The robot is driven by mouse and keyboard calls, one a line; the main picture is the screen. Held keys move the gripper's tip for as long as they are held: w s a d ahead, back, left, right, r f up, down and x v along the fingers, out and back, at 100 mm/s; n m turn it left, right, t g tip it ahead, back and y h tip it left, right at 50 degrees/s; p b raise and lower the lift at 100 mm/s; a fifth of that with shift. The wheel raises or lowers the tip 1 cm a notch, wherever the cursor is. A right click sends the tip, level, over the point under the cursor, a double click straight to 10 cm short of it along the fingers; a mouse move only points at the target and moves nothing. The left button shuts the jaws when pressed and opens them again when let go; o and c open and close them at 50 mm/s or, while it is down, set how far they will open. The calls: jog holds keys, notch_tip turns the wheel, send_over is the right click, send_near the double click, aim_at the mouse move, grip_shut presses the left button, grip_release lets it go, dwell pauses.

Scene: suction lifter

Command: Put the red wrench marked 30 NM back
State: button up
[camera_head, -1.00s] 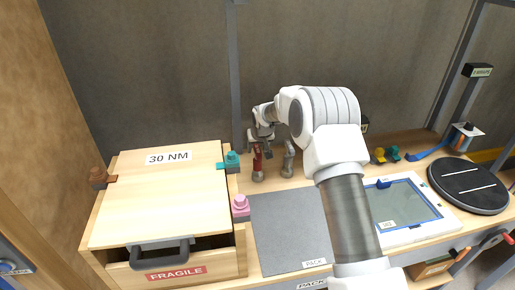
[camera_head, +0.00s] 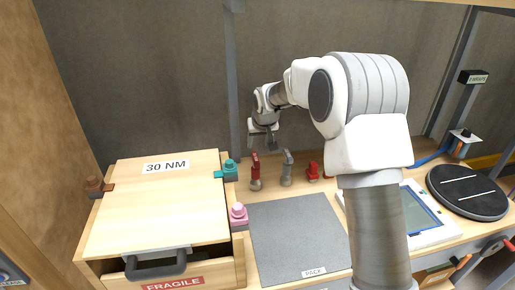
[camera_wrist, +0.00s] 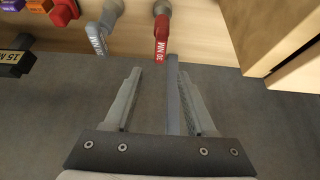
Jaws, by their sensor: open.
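The red wrench (camera_head: 255,165) stands upright in a round holder at the back of the bench, right of the wooden box. My gripper (camera_head: 266,142) is open and empty, above and behind the wrench row. In the wrist view my gripper (camera_wrist: 150,85) has its fingers spread, with the red wrench beyond the fingertips and apart from them.
A grey wrench (camera_head: 287,166) stands just right of the red one, then a red object (camera_head: 313,169). The wooden box (camera_head: 155,205) labelled 30 NM has teal (camera_head: 230,169) and pink (camera_head: 238,214) clamps at its right side. A dark mat (camera_head: 298,238) lies clear in front.

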jog(key=s+d+r+h, duration=0.1)
jog(key=s+d+r, duration=0.3)
jog(key=s+r, duration=0.4)
jog(key=s+d+r, duration=0.5)
jog(key=s+r, duration=0.2)
jog(key=s, duration=0.4)
jog(key=s+d+f+m, duration=0.1)
jog(key=s+d, duration=0.1)
jog(key=s, duration=0.9)
jog(key=s+d+f+m, duration=0.1)
jog(key=s+d, duration=0.1)
jog(key=s, duration=1)
jog(key=shift+s+d, duration=0.25)
jog(key=shift+d, duration=0.05)
jog(key=shift+r, duration=0.1)
jog(key=shift+c, duration=0.5)
jog(key=shift+a, duration=0.15)
